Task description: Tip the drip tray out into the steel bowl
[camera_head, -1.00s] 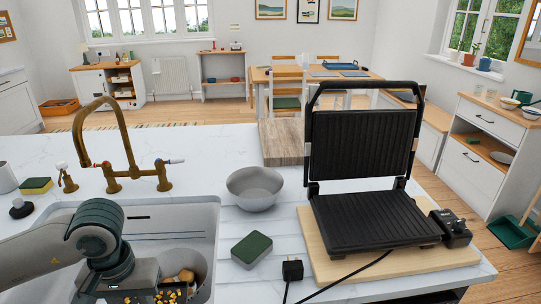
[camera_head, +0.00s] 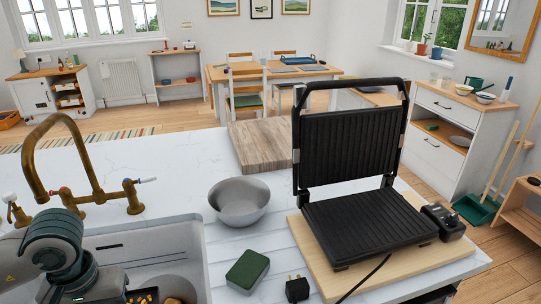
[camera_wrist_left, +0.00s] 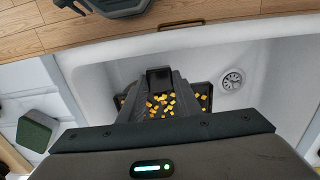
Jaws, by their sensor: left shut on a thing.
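The drip tray (camera_wrist_left: 205,91) is dark and shallow, with many yellow crumbs in it, in the left wrist view. My left gripper (camera_wrist_left: 160,82) is shut on it and holds it over the white sink (camera_wrist_left: 265,65). In the head view the gripper is at the bottom left, and only a bit of the tray with crumbs (camera_head: 146,296) shows at the lower edge. The steel bowl (camera_head: 239,204) stands upright on the counter, right of the sink and apart from my gripper. Its visible inside looks empty. My right gripper is out of view.
A brass tap (camera_head: 62,160) rises behind the sink. A green sponge (camera_head: 247,271) and a black plug (camera_head: 297,289) lie in front of the bowl. An open grill (camera_head: 365,225) stands on a wooden board to the right. A wooden block (camera_head: 258,147) lies behind the bowl.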

